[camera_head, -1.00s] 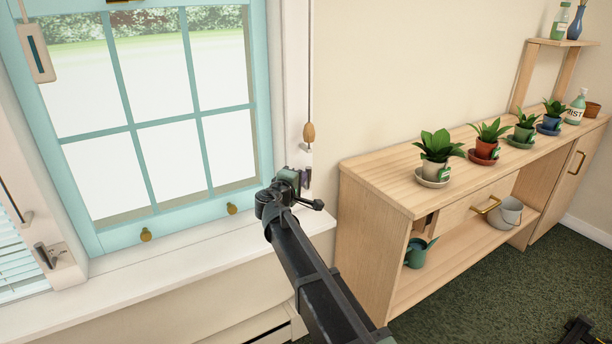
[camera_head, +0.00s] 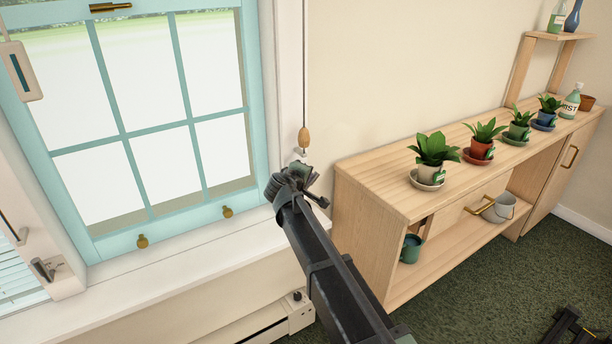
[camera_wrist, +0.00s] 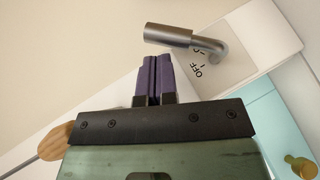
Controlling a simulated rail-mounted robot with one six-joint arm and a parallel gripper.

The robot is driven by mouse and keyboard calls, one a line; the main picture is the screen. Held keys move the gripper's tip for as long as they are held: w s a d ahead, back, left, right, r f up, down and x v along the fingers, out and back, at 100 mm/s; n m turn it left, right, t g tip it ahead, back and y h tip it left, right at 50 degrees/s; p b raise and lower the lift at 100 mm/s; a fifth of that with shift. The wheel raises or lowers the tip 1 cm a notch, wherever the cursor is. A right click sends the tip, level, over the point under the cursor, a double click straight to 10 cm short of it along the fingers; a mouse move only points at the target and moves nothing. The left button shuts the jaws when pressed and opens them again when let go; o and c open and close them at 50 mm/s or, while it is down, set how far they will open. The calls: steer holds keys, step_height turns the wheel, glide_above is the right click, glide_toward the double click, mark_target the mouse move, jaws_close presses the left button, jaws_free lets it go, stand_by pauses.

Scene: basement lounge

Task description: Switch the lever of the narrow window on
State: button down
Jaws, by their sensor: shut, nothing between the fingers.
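A grey metal lever (camera_wrist: 182,37) on a pale plate (camera_wrist: 238,45) with "OFF" lettering shows in the wrist view, just beyond my fingertips. In the head view this spot is mostly hidden behind my gripper (camera_head: 306,178). My gripper (camera_wrist: 154,62) is shut with purple fingers together and empty; its tips are close to the lever, and I cannot tell whether they touch. The teal sash window (camera_head: 187,127) is left of my gripper. Another lever (camera_head: 42,268) sits on the white frame at lower left, beside a narrow blind-covered window (camera_head: 20,302).
A cord with a wooden pull (camera_head: 304,138) hangs by my gripper; the pull also shows in the wrist view (camera_wrist: 56,141). A wooden shelf unit (camera_head: 385,187) with several potted plants stands to the right. A white sill (camera_head: 180,255) runs below the window.

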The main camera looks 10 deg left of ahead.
steer(key=shift+r, duration=0.1)
stand_by(0.3)
steer(key=shift+r+p, duration=0.75)
steer(key=shift+p, duration=0.05)
steer(key=p+v, duration=0.3)
steer(key=v, duration=0.7)
steer(key=shift+s+r+p, duration=0.15)
steer(key=shift+s+p, duration=0.15)
steer(key=shift+s, duration=0.05)
